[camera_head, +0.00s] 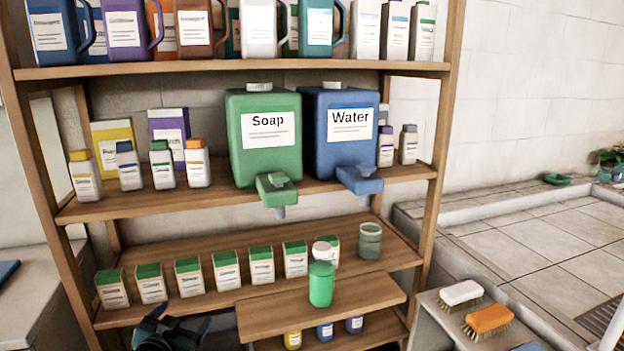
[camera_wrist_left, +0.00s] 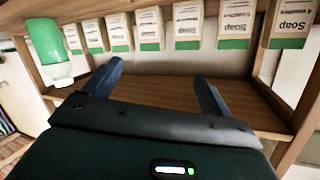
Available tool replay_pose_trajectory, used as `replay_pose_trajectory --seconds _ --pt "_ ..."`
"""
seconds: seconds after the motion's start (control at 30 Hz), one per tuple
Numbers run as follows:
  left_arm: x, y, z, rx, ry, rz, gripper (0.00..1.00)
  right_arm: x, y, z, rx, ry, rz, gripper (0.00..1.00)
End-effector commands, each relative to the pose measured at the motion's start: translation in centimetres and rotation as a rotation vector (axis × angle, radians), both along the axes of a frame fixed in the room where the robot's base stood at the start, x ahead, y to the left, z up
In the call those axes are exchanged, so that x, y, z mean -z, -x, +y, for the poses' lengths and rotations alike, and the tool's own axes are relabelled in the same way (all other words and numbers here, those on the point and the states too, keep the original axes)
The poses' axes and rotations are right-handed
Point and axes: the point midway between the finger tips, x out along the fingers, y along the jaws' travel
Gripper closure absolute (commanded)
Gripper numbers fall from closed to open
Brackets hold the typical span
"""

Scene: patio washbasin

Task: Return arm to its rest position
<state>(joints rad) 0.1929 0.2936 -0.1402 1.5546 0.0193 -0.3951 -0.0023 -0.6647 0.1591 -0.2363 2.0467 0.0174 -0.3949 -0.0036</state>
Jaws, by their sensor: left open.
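My left gripper (camera_head: 172,325) is at the bottom left of the head view, in front of the lower shelf. In the left wrist view its two blue fingers are spread with nothing between them (camera_wrist_left: 155,82). A green bottle with a white top (camera_head: 321,284) stands upright on the small wooden shelf board (camera_head: 265,319), well to the right of the gripper. The bottle also shows upside down at the upper left of the wrist view (camera_wrist_left: 47,42). My right gripper is in neither view.
A row of green-topped soap boxes (camera_head: 227,271) lines the shelf behind the gripper. Green soap (camera_head: 265,160) and blue water (camera_head: 345,140) dispensers stand above. A clear greenish jar (camera_head: 369,241) is at right. White (camera_head: 461,293) and orange (camera_head: 488,319) brushes lie on a ledge.

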Motion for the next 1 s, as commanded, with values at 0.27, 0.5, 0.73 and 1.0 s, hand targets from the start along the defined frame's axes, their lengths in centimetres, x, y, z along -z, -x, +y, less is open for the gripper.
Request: replay_pose_trajectory --seconds 0.27,0.5,0.73,1.0 --pt "10.2 15.0 -7.9 0.106 0.109 0.207 0.16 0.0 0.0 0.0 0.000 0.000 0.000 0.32" --pt "12.8 26.6 -12.4 0.140 0.218 0.348 0.16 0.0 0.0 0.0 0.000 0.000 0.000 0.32" --pt "12.8 30.5 -13.7 0.143 0.262 0.397 0.16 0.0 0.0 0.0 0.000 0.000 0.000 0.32" --pt "12.8 30.5 -13.7 0.143 0.262 0.397 0.16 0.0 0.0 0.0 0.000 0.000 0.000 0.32"
